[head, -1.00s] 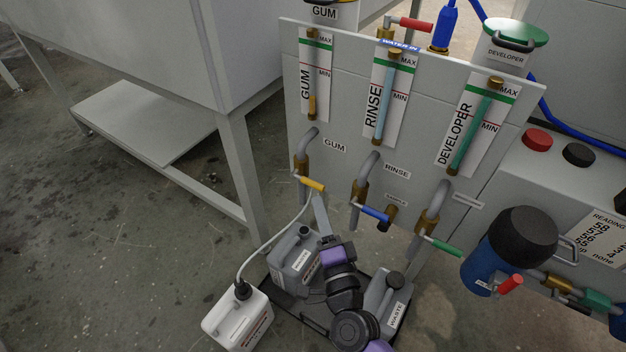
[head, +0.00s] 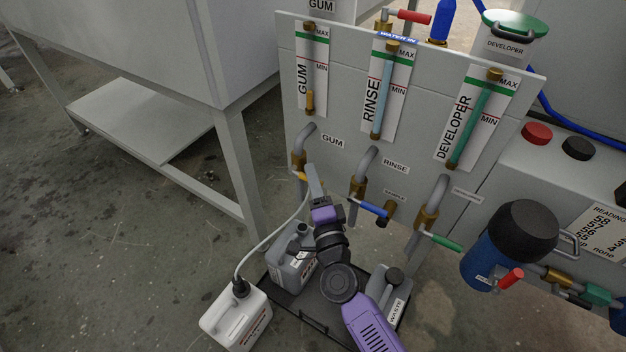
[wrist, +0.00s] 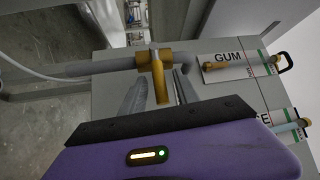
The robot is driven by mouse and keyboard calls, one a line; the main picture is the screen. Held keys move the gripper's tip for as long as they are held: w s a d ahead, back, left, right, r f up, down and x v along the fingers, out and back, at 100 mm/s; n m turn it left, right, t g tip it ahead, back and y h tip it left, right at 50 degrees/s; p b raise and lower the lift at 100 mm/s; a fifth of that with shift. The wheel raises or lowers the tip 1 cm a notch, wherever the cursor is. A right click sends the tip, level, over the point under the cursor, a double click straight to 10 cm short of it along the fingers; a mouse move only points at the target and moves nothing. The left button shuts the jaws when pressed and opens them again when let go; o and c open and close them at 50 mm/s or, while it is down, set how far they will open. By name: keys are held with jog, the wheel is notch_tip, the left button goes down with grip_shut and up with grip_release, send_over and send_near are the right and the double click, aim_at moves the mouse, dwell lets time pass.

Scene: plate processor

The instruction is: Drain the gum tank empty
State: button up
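The gum drain valve (head: 299,160) is a brass body on a grey pipe under the GUM label. Its yellow handle (wrist: 160,88) stands crosswise to the pipe in the wrist view. My gripper (wrist: 161,88) is open, with one finger on each side of the handle; I cannot tell whether either touches it. In the head view my gripper (head: 312,178) hides most of the handle. The gum gauge (head: 310,100) shows a short yellow column below the MIN line.
The blue rinse handle (head: 373,209) and green developer handle (head: 440,242) are close on the right. Below my arm, a dark tray (head: 302,316) holds a grey container (head: 290,262) and a WASTE container (head: 392,296). A table leg (head: 240,178) stands left.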

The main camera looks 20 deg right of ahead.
grip_shut()
dwell(1.3)
